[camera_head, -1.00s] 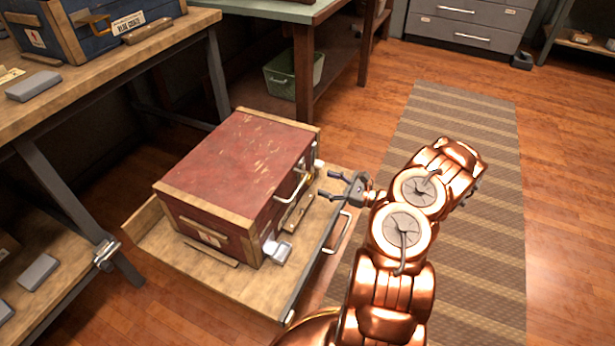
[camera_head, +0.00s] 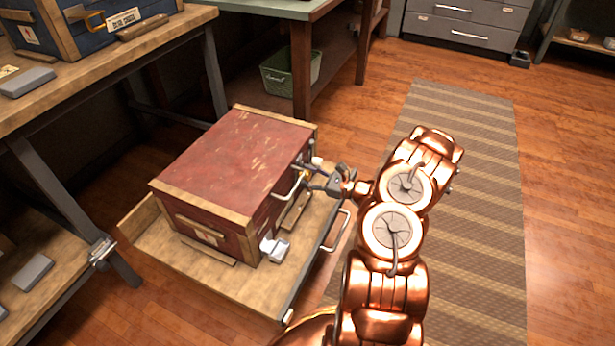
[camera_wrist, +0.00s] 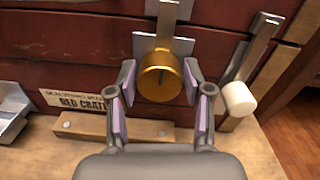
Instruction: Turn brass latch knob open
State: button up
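My gripper (camera_wrist: 159,68) is open, with one finger on each side of the knob. The fingertips look level with the knob's sides; I cannot tell whether they touch it. In the head view my gripper (camera_head: 314,181) is at the crate's front face, and the knob is mostly hidden there.
A grey lever with a white knob (camera_wrist: 238,98) is right of the brass knob. A label and wooden strip (camera_wrist: 115,128) are below left. The crate stands on a pulled-out wooden tray (camera_head: 205,262) with a metal handle. A striped rug (camera_head: 465,180) covers the floor to the right.

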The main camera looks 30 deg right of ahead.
jog(key=c, duration=0.7)
jog(key=m+p, duration=0.2)
jog(key=m, duration=0.1)
jog(key=shift+r+p, duration=0.1)
jog(key=shift+p, duration=0.25)
jog(key=m+p, duration=0.1)
jog(key=m, duration=0.9)
jog(key=shift+a+m, duration=0.1)
jog(key=shift+m, duration=0.3)
jog(key=shift+m+p, duration=0.35)
jog(key=shift+m, duration=1.85)
